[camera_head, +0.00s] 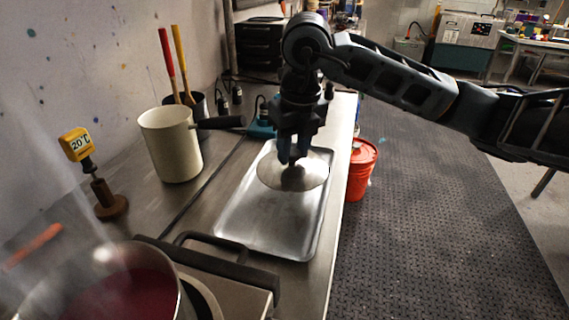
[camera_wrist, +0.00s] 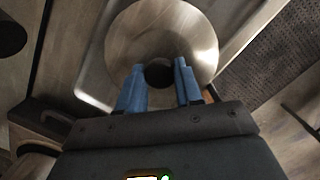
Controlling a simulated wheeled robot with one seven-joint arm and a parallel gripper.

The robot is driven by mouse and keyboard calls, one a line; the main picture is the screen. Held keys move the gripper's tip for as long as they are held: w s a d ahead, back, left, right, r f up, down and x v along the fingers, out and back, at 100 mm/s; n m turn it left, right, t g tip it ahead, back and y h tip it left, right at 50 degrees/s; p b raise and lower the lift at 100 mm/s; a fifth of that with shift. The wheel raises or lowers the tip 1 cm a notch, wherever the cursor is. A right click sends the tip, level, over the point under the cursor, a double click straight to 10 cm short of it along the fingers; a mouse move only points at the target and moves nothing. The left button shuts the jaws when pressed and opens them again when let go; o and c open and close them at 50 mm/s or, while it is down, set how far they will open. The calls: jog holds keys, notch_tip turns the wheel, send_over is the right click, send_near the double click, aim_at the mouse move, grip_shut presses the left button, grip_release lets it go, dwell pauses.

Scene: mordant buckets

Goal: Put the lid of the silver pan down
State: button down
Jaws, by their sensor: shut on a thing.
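The lid (camera_head: 313,172) is a round, silver metal disc with a dark knob in its middle. It also shows in the wrist view (camera_wrist: 195,35), with the dark knob (camera_wrist: 158,73) between the blue fingertips. My gripper (camera_head: 291,160) is shut on the knob, seen also in the wrist view (camera_wrist: 159,78). The lid is over the far half of a metal tray (camera_head: 262,238); I cannot tell whether it touches the tray. The silver pan (camera_head: 165,262) stands uncovered at the lower left, with dark red liquid inside and steam above it.
A cream pot (camera_head: 172,146) with a dark handle stands left of the tray. A yellow 20°C sign (camera_head: 77,145) stands by the wall. A red bucket (camera_head: 361,168) is right of the bench. The tray's near half is clear.

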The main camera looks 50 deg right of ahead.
aim_at(285, 169)
jog(key=shift+w+a+f, duration=0.4)
jog(key=shift+w, duration=0.2)
jog(key=shift+f+p, duration=0.3)
jog(key=shift+f, duration=1.8)
jog(key=shift+f, duration=0.15)
jog(key=c, duration=0.8)
grip_release()
jog(key=shift+o, duration=0.2)
notch_tip(285, 169, up, 12)
jog(key=s, duration=0.1)
jog(key=shift+s+a, duration=0.25)
jog(key=shift+a, duration=0.2)
